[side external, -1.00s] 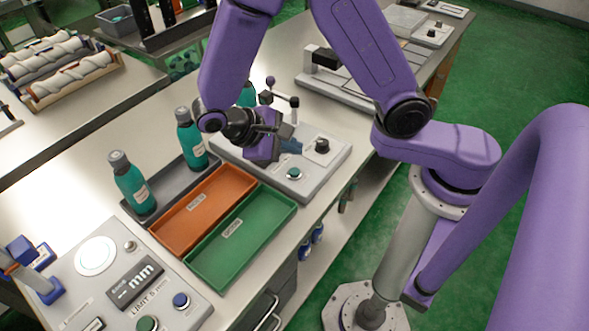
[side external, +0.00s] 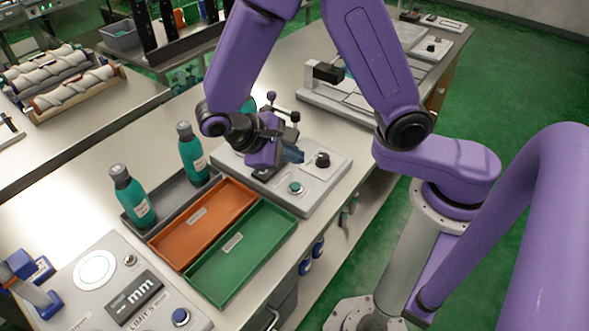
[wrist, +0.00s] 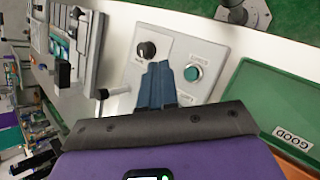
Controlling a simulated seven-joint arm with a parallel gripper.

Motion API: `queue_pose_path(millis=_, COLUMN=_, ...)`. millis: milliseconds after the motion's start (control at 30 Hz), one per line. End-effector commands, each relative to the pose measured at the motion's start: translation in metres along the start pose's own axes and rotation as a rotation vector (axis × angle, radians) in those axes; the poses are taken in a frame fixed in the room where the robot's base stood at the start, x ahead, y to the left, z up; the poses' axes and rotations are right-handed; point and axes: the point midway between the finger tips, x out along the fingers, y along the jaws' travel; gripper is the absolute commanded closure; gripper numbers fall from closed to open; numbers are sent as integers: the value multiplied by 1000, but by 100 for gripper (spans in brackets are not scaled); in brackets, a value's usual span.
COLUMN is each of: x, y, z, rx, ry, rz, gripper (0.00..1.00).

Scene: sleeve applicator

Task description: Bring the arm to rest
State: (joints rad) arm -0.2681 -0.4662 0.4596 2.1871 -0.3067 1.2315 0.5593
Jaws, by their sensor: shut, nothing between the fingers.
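My gripper (side external: 293,155) hangs over the grey applicator panel (side external: 322,188), its fingers pointing to the right. The wrist view shows the two blue fingers (wrist: 157,85) pressed together with nothing between them. They appear above the panel between its black knob (wrist: 147,50) and green button (wrist: 193,73); whether they touch it I cannot tell. Two teal bottles, one nearer (side external: 135,200) and one farther (side external: 192,155), stand upright in a dark grey tray (side external: 172,196). Another teal shape (side external: 248,104) is partly hidden behind my wrist.
An orange tray (side external: 207,222) and an empty green tray (side external: 245,255) lie beside the bottles; the green one reads GOOD in the wrist view (wrist: 285,100). A gauge console (side external: 130,290) sits at the front left. A small post with dark knobs (side external: 285,110) stands close behind my gripper.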

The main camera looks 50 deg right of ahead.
Motion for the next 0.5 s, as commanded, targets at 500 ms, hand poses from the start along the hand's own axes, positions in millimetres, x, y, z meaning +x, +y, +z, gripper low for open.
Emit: queue_pose_path(millis=500, x=2, y=20, z=47, rx=-263, ry=301, rz=-161, gripper=100)
